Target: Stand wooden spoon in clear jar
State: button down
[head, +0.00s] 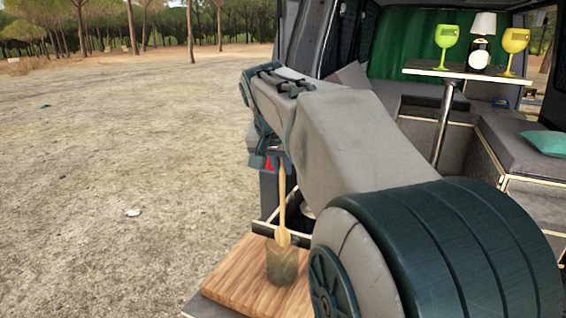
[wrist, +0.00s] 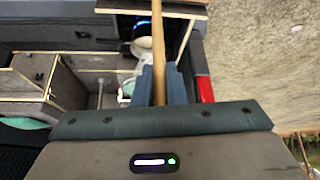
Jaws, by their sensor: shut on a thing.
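The wooden spoon (head: 282,200) hangs nearly upright below my gripper (head: 279,160), bowl end down. In the wrist view the spoon's handle (wrist: 157,40) runs between the two blue fingers of my gripper (wrist: 160,85), which are shut on it. The clear jar (head: 282,268) stands upright on a wooden board (head: 236,275). The spoon's bowl overlaps the jar's rim in the head view; I cannot tell whether its tip is inside the jar or just above or in front of it.
My arm covers much of the van's rear and the board's right side. A small table (head: 425,68) inside the van bears two yellow-green goblets (head: 446,42) (head: 515,44), a lamp (head: 483,25) and a dark bottle-like item. Open ground lies left of the board.

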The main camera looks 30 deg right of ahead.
jog(key=shift+f+b, duration=1.85)
jog(key=shift+f, duration=0.65)
jog(key=c, duration=1.4)
grip_release()
send_near(282, 182)
jog(key=v, duration=0.3)
jog(key=shift+w, duration=0.1)
jog(key=shift+f, duration=0.1)
jog(key=s+a+f+n+y, duration=0.1)
jog(key=s+a+f+n, duration=0.1)
jog(key=f, duration=0.8)
jog(key=s+a+f+n+g+y, duration=0.1)
jog(key=s+a+f+n, duration=0.2)
jog(key=s+f, duration=0.4)
jog(key=s+a+f+n+y, duration=0.2)
jog(key=s+a+f+n, duration=0.1)
jog(key=f, duration=1)
jog(key=shift+s+a+f+g, duration=0.2)
jog(key=shift+s+a, duration=0.1)
jog(key=shift+s, duration=0.25)
jog(key=shift+s+a+f+g, duration=0.15)
jog(key=shift+s+a, duration=0.15)
jog(key=shift+s, duration=0.25)
